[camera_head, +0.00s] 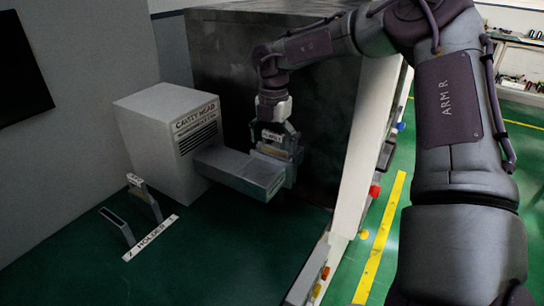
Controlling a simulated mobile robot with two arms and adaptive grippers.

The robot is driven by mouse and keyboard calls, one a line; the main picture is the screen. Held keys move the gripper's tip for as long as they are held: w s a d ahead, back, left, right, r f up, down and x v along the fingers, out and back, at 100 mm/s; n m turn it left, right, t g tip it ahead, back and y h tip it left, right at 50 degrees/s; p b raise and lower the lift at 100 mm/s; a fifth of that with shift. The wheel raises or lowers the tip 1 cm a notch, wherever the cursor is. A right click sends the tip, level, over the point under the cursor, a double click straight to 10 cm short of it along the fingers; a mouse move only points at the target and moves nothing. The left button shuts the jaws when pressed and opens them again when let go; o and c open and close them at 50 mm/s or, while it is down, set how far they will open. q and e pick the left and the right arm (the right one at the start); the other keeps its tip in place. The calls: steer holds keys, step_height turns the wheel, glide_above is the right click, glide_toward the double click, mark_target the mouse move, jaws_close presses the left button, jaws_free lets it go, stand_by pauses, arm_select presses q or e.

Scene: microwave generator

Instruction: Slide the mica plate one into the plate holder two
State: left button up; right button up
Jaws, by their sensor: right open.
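My right gripper (282,150) is at the near end of the grey waveguide arm (240,170) that sticks out of the cavity head box (172,138). It is open, around or right beside a small plate with a white label (272,136), standing upright at the waveguide end. The label is too small to read surely, so I cannot tell if it is mica plate one. The holder's strip (150,238) lies on the green surface at left, with two slanted frames. The left frame (117,226) looks empty. The right frame (144,195) has a piece with a white tag (135,180). My left gripper is out of view.
A large dark cabinet (275,75) stands right behind the gripper. A pale panel with coloured buttons (374,190) rises close on the right. The green surface (190,265) between holder and panel is clear. A dark screen (20,65) hangs on the left wall.

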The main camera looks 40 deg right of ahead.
stand_by(0.7)
steer(key=c, duration=1.2)
steer(key=shift+r+p, duration=1.3)
steer(key=shift+r, duration=1.75)
